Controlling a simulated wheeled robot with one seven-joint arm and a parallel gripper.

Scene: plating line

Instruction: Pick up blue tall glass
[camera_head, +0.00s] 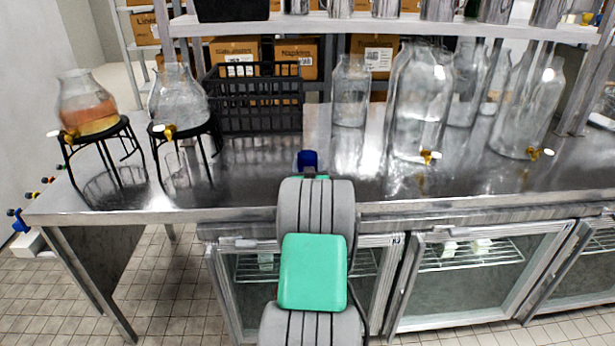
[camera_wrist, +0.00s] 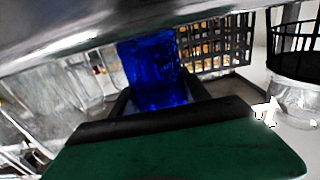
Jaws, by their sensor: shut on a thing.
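The blue tall glass (camera_head: 308,159) shows as a small deep-blue patch just past the end of my arm, above the front part of the steel counter (camera_head: 240,180). In the wrist view the blue glass (camera_wrist: 152,65) is larger and translucent, between the two dark fingers of my gripper (camera_wrist: 158,92). My gripper is shut on the glass. Its fingers are mostly hidden by my arm in the head view. I cannot tell whether the glass touches the counter.
A black basket (camera_head: 262,121) stands behind and left of the glass. Two drink dispensers on black stands (camera_head: 98,145) are at the left. Large clear jars (camera_head: 415,110) stand at the right. A shelf (camera_head: 400,26) hangs above the counter's back.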

